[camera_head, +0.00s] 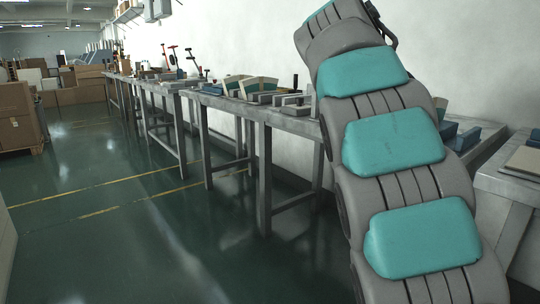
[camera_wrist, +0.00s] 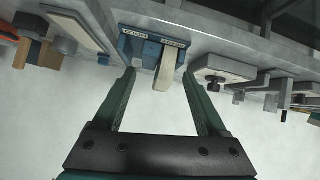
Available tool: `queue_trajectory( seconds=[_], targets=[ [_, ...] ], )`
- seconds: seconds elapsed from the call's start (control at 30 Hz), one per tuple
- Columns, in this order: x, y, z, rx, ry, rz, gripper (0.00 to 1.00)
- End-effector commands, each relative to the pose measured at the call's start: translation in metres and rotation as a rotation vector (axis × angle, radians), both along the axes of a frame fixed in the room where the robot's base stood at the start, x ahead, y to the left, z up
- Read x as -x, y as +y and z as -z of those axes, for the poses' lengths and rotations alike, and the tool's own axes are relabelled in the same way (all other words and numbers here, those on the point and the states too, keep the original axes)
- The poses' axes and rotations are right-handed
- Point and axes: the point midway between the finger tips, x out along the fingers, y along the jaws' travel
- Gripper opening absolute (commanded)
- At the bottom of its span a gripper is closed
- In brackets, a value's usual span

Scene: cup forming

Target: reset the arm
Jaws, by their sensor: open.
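My gripper (camera_wrist: 160,84) shows in the wrist view with its two dark green fingers spread apart and nothing between them. Beyond the fingertips is a blue block-like fixture (camera_wrist: 140,46) with a pale strip, on a grey table. The wrist view appears upside down, with the table along the top and the white wall below. In the head view, my grey and teal arm rises on the right side and leaves the picture at the top. My gripper is not visible in the head view.
A row of grey metal tables (camera_head: 265,112) with tools and fixtures runs along the white wall. Another table (camera_head: 513,183) stands at the right. Cardboard boxes (camera_head: 18,118) are stacked at the left. The green floor (camera_head: 130,220) in front is clear.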

Motion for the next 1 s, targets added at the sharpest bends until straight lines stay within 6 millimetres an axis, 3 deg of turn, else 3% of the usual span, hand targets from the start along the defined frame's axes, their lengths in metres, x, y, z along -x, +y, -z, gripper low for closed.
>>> queue_trajectory(
  seconds=[0.17,0.47,0.77,1.0],
  targets=[
    [0.026,-0.003,0.028,-0.025,0.124,-0.040,0.75],
    [0.100,0.003,0.108,-0.124,0.387,-0.165,0.75],
    [0.196,0.032,0.195,-0.267,0.615,-0.323,0.75],
    [0.287,0.070,0.263,-0.397,0.773,-0.468,0.75]
  ],
)
